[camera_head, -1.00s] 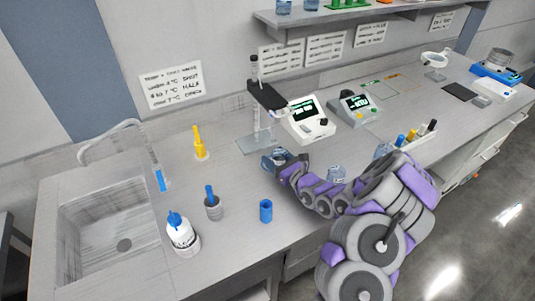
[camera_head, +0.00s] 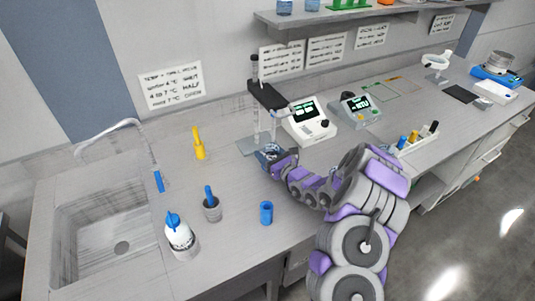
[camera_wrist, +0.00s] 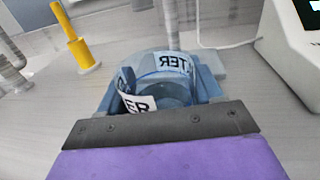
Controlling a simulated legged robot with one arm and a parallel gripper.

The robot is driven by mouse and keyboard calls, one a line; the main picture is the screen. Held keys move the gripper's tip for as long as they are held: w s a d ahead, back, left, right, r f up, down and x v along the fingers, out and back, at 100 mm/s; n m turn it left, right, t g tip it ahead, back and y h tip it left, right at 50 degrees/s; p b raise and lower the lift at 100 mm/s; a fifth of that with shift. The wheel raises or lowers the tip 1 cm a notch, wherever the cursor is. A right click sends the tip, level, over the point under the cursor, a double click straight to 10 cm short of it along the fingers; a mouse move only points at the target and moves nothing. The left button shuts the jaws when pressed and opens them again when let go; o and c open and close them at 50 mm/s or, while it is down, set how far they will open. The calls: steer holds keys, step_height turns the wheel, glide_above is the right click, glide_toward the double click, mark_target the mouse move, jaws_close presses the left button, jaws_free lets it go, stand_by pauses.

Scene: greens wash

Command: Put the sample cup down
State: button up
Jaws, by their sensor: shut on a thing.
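The sample cup (camera_wrist: 165,85) is a clear bluish cup with white labels ending in "TER". In the wrist view it sits between the fingers of my gripper (camera_wrist: 160,100), which is shut on it. In the head view the cup (camera_head: 268,151) is at the end of my arm, beside the base of the stand (camera_head: 256,100) with a dark arm. My gripper (camera_head: 275,160) partly hides the cup there. I cannot tell whether the cup's bottom touches the bench.
A white meter (camera_head: 308,122) stands right of the stand. A sink (camera_head: 100,235) is far left.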

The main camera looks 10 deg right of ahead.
steer(key=shift+d, duration=0.5)
steer(key=o, duration=1.2)
steer(key=shift+a, duration=0.4)
steer(key=shift+o, duration=0.2)
steer(key=shift+a, duration=0.15)
